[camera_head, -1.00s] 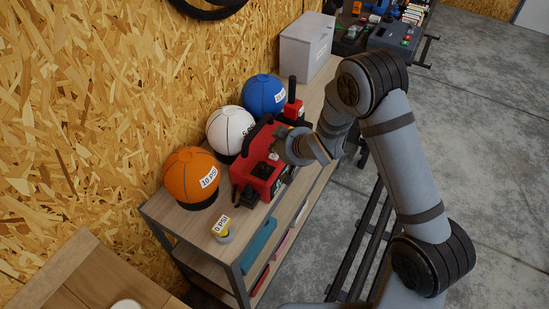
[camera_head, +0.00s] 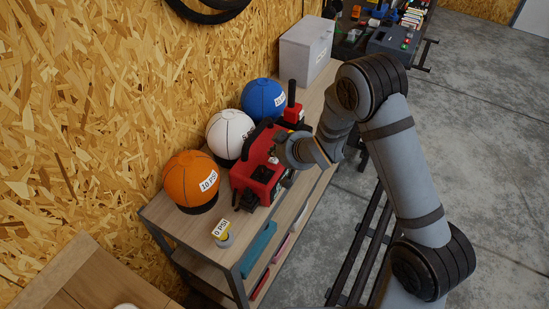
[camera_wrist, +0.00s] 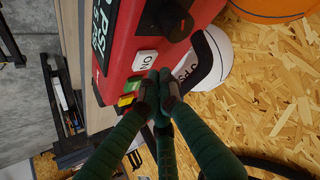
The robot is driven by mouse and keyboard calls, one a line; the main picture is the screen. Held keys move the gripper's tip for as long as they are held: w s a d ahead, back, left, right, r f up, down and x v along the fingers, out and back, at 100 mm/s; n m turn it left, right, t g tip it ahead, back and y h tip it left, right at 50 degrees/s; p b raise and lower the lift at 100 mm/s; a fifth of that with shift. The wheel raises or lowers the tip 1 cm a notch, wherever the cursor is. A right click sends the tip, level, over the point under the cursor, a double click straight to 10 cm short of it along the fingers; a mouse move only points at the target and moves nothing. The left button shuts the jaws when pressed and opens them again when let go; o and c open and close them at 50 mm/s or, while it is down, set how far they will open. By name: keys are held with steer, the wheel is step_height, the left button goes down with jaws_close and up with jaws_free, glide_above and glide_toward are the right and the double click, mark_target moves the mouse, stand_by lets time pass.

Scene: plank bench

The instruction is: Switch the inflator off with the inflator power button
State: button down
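The red inflator (camera_head: 249,176) stands on the plank bench beside the balls. In the wrist view its red body (camera_wrist: 125,25) fills the upper left, with a black knob and a panel with PSI lettering.
An orange ball (camera_head: 191,178), a white ball (camera_head: 229,132) and a blue ball (camera_head: 264,98) stand along the wall side. A grey box (camera_head: 305,48) stands farther back. The aisle at right is open.

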mark_target(275, 160)
steer(key=shift+f+b, duration=0.3)
steer(key=shift+b, duration=0.2)
steer(key=shift+f+b, duration=0.15)
steer(key=shift+b, duration=0.2)
steer(key=shift+f+b, duration=0.45)
steer(key=shift+b, duration=0.2)
stand_by(0.9)
steer(key=shift+r, duration=0.1)
steer(key=shift+r+p, duration=0.4)
steer(key=shift+r, duration=0.4)
steer(key=shift+r, duration=0.1)
steer(key=shift+r+p, duration=1.4)
steer(key=shift+r, duration=1)
